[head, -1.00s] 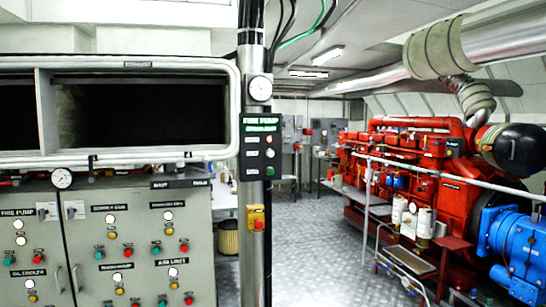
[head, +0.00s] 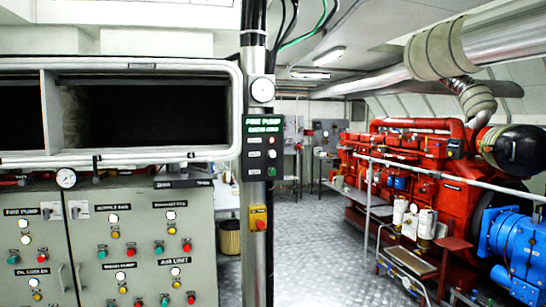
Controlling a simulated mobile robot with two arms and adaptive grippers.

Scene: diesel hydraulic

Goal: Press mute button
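No button with a readable mute label shows in the head view, so I cannot tell which one is the mute button. The grey cabinet (head: 85,235) at the lower left carries several red, green, yellow and white buttons or lamps, with small labels such as OIL COOLER and AIR UNIT. Neither of my grippers is in view.
The steel column (head: 254,270) stands right of the cabinet. A framed dark opening (head: 150,116) is above the cabinet. A large red engine (head: 440,200) with a blue unit (head: 515,250) and railings fills the right. The metal floor (head: 315,235) between column and engine is clear.

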